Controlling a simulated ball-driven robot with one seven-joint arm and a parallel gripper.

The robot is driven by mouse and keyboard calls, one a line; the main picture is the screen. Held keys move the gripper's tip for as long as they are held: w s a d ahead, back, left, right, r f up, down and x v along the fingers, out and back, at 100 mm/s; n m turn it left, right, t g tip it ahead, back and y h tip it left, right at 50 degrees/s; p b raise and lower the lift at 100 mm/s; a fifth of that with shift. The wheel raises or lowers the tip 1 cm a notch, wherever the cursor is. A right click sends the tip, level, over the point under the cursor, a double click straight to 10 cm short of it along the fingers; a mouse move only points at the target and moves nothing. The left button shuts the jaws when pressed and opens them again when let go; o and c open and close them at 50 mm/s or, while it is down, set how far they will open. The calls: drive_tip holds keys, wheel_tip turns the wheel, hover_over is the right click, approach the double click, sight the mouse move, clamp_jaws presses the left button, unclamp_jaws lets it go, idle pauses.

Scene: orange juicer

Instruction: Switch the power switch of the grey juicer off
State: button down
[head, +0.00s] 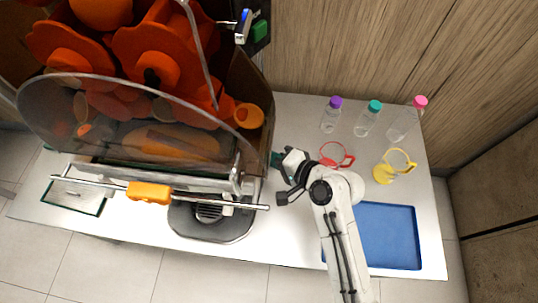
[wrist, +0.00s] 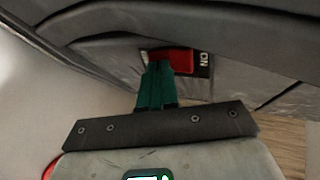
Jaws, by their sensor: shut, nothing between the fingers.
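The grey juicer (head: 258,120) stands on the left of the counter, with orange parts inside and a clear curved cover. In the wrist view its dark side panel (wrist: 100,55) holds a red power switch (wrist: 183,61), with an "ON" label at its right end. My gripper (head: 276,159) is at the juicer's right side; its green fingers also show in the wrist view (wrist: 158,68). They are shut and empty, with the tips over the switch's left part, which they hide. I cannot tell whether they touch it. The switch is hidden in the head view.
Three bottles with purple (head: 332,115), teal (head: 368,118) and pink (head: 407,120) caps stand at the back right. A red-rimmed jug (head: 337,156) and a yellow one (head: 392,167) stand nearer. A blue tray (head: 390,235) lies right of my arm.

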drive_tip(key=shift+w+a+f+b, duration=0.1)
drive_tip(key=shift+b, duration=0.6)
drive_tip(key=shift+a+r+p, duration=0.1)
drive_tip(key=shift+r+p, duration=0.75)
drive_tip(key=shift+r, duration=0.05)
drive_tip(key=shift+r, duration=0.1)
